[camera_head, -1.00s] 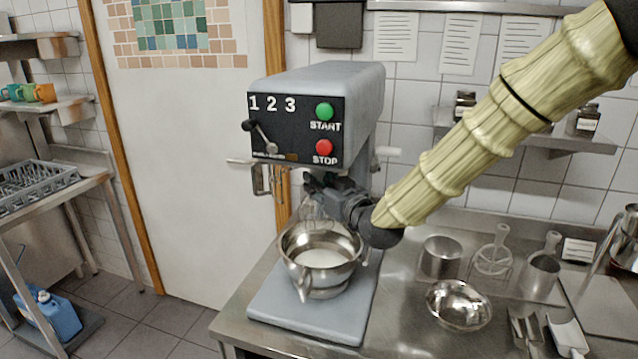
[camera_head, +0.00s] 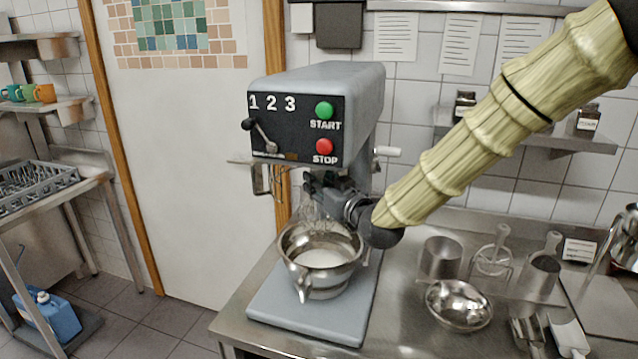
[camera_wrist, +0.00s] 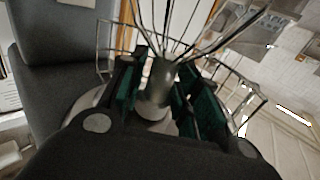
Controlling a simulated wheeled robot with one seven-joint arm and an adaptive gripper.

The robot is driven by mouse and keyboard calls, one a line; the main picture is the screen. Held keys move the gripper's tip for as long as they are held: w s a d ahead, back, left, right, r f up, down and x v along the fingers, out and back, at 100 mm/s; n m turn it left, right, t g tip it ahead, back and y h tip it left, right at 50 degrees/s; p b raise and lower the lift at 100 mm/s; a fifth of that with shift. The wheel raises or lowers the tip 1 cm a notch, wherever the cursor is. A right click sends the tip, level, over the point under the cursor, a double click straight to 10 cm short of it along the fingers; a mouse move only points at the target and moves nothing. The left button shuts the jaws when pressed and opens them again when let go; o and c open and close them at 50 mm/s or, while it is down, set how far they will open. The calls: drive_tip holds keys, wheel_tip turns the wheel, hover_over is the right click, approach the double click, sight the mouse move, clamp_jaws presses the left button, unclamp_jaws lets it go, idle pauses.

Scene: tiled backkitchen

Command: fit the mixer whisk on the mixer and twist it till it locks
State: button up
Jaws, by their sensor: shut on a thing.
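The mixer (camera_head: 350,85) is a grey stand mixer with a black control panel, standing on the steel table. The whisk (camera_wrist: 160,82) is held by its metal shank between the green pads of my gripper (camera_wrist: 158,98) in the wrist view, its wires fanning toward the top of that picture. In the head view the whisk wires (camera_head: 318,212) hang just under the mixer head, above the bowl (camera_head: 318,282). My gripper there (camera_head: 325,188) is under the head, beside the mixer column. Whether the shank touches the mixer's socket is hidden. The steel bowl holds something white.
A wire guard (camera_wrist: 240,98) surrounds the whisk area in the wrist view. Right of the mixer stand a steel cup (camera_head: 440,258), a small bowl (camera_head: 460,305) and several utensils. A wall shelf (camera_head: 535,138) hangs behind my arm.

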drive_tip(key=shift+m+t+h+b, duration=0.5)
drive_tip(key=shift+m+h+b, duration=0.15)
drive_tip(key=shift+h, duration=0.25)
